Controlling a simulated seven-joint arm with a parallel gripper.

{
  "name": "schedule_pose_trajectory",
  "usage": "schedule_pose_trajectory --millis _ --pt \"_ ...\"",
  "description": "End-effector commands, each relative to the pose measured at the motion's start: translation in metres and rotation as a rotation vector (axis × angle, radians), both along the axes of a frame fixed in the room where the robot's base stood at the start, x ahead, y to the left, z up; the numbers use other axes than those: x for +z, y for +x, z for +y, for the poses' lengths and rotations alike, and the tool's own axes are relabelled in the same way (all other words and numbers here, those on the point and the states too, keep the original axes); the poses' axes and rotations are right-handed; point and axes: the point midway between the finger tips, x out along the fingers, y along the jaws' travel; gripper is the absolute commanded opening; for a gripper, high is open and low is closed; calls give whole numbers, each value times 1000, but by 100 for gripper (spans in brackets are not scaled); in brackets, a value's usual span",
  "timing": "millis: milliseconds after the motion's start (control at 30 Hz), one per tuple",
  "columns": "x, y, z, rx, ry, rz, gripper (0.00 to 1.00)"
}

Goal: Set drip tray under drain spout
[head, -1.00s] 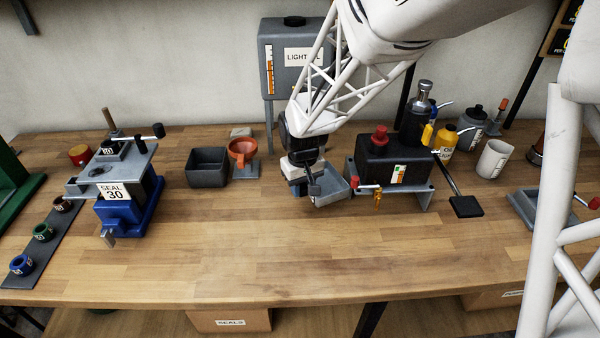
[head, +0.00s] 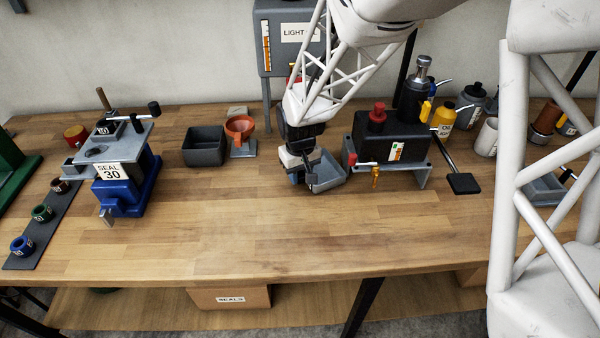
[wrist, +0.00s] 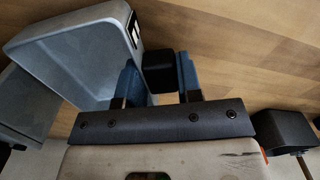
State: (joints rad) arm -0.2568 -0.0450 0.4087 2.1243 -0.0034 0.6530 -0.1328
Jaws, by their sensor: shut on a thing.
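The grey drip tray (head: 328,172) is held by my gripper (head: 309,182), just left of the black tank (head: 395,142) and its grey stand. In the wrist view the tray (wrist: 75,62) is at the left, and my fingers (wrist: 158,80) are shut around a small black block (wrist: 158,72) beside it, apparently its handle. The tray appears at or just above the bench; I cannot tell if it touches. The brass drain spout (head: 376,177), beside a red knob, is at the front of the tank, right of the tray. The tray is not under it.
A dark bin (head: 205,147) and an orange funnel (head: 240,128) stand to the left. A black pad (head: 463,184) on a lever juts out right of the tank. Bottles (head: 443,120) stand behind. The front middle of the wooden bench (head: 290,235) is clear.

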Motion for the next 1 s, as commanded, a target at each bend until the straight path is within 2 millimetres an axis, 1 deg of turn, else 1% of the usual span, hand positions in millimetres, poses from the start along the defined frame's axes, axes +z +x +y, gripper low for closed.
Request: schedule_pose_trajectory --millis 233,267,400,767,867,1000 --pt "-3 0 0 0 0 0 0" --pt "-3 0 0 0 0 0 37" --pt "-3 0 0 0 0 0 58" --pt "-1 0 0 0 0 0 58" --pt "3 0 0 0 0 -1 58" --pt "14 0 0 0 0 -1 58"
